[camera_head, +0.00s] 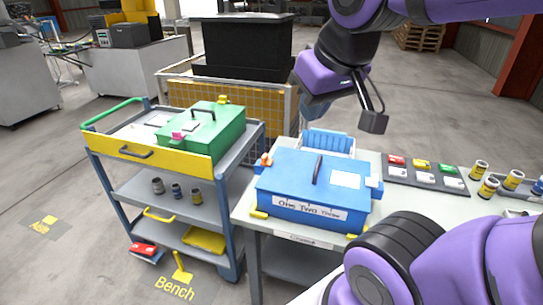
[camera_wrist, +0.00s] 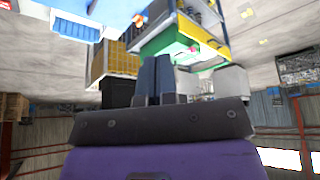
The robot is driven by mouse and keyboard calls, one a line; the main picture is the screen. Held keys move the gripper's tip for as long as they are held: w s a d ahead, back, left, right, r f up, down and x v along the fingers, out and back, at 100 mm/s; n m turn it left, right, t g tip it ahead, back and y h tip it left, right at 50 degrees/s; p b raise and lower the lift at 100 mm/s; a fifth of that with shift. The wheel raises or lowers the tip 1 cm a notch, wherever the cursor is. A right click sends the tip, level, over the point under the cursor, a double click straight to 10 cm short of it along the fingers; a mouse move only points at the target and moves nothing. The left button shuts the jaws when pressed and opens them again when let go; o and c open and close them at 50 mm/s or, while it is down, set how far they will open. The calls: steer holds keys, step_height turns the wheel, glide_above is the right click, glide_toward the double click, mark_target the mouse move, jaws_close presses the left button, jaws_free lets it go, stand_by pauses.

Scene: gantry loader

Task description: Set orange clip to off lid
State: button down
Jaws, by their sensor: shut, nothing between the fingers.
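The orange clip (camera_head: 265,160) is at the left end of the blue box (camera_head: 310,212), by the edge of its lid (camera_head: 290,172). It looks raised, but I cannot tell whether it bears on the lid. In the wrist view the orange clip (camera_wrist: 139,20) is a small patch beyond my fingers. My gripper (camera_wrist: 153,76) is shut and empty, its two dark fingers together. In the head view my wrist hangs above and behind the box, clear of the clip, and the fingers are partly hidden.
The box stands on a bench (camera_head: 374,232) and carries a black handle, a pale clip (camera_head: 373,182) and yellow clips. A blue bin (camera_head: 328,142) stands behind. A trolley (camera_head: 225,205) with a green box (camera_head: 205,130) is left.

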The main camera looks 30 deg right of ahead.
steer(key=w+d+f+m, duration=0.3)
steer(key=w+d+f, duration=0.2)
steer(key=w+f, duration=0.3)
steer(key=w+d+f+m+t, duration=0.1)
steer(key=w+d+f+m, duration=0.2)
steer(key=w+d+f, duration=0.3)
steer(key=w+d+f+m+t, duration=0.1)
steer(key=w+d+f+m, duration=0.2)
steer(key=w+d+f, duration=0.3)
steer(key=x, duration=0.7)
steer(key=shift+f, duration=0.2)
steer(key=shift+s, duration=0.1)
glide_toward(268, 160)
steer(key=d+f, duration=0.1)
steer(key=f, duration=0.2)
steer(key=d+f, duration=0.1)
steer(key=f, duration=0.1)
steer(key=shift+w+d, duration=0.3)
steer(key=shift+d, duration=0.05)
steer(key=shift+w+a+r, duration=0.2)
steer(key=shift+w+a, duration=0.55)
steer(key=shift+w, duration=0.05)
steer(key=shift+w+a, duration=0.4)
steer(key=shift+w, duration=0.2)
